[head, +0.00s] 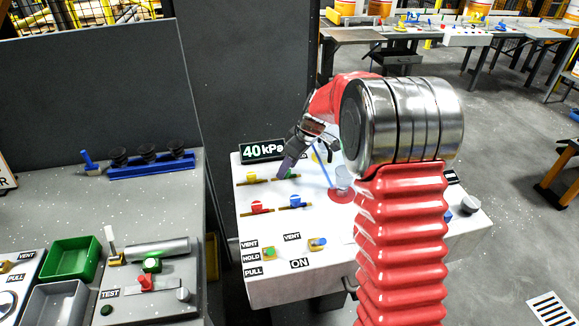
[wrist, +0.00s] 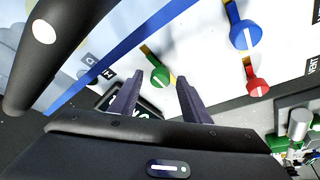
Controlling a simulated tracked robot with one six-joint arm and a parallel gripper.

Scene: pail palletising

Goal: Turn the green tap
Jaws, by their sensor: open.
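The green tap (wrist: 160,76) sits on a short brass pipe on the white panel (wrist: 205,60). The jaws are open and empty; I cannot tell whether a finger touches the tap. In the head view my gripper (head: 286,169) hangs low over the panel's upper left part, just right of the pressure display, and its finger hides most of this tap.
Close by are a blue tap (head: 296,202), a red tap (head: 256,208) and a yellow tap (head: 251,178). The 40 kPa display (head: 262,151) stands at the panel's back edge. A blue hose (wrist: 130,55) crosses near the green tap. A left bench (head: 60,215) holds green and grey bins.

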